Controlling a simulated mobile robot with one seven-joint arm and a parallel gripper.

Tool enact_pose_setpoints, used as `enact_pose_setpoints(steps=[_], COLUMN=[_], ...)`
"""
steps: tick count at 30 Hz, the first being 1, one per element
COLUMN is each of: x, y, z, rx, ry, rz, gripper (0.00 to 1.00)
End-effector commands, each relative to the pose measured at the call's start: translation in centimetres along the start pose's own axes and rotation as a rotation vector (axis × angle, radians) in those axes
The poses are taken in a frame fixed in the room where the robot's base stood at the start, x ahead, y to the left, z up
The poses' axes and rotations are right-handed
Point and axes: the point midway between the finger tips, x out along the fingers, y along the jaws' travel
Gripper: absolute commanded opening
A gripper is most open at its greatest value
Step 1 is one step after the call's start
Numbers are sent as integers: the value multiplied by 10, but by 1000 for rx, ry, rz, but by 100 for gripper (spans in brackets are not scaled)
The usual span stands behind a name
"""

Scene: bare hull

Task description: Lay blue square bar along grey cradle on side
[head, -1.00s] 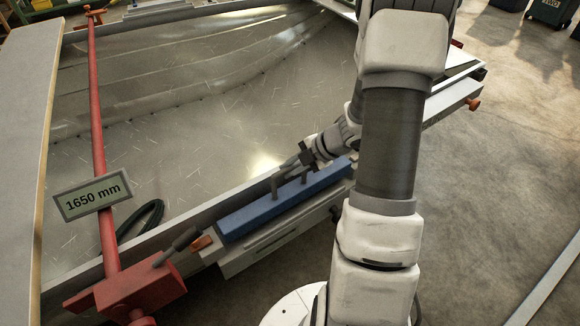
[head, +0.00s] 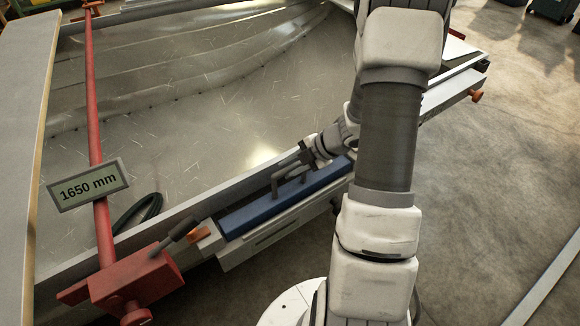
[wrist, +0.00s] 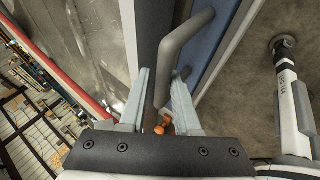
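The blue square bar (head: 262,212) lies lengthwise along the grey cradle (head: 270,237) on the side of the hull, its middle and left part in plain view. Its far right end is hidden behind my arm. A dark bent handle (head: 277,184) stands up from the bar; it also shows large in the wrist view (wrist: 182,42). My gripper (head: 294,164) is at the handle, above the bar. In the wrist view its two fingers (wrist: 160,88) are spread, with part of the handle between or just beyond them. Whether they touch it is unclear.
A red cross bar (head: 97,150) with a 1650 mm sign (head: 88,186) spans the hull on the left, ending in a red clamp (head: 135,285). An orange piece (head: 199,234) sits at the cradle's left end. The floor at right is mostly free.

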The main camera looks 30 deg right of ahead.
Motion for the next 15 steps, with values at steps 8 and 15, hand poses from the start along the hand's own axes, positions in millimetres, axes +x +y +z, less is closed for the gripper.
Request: enact_pose_setpoints(steps=[8, 15], x=[0, -7], y=[-1, -1], z=[0, 0], rx=[1, 2], ry=[-1, -2], rz=[-2, -4], gripper=[55, 55])
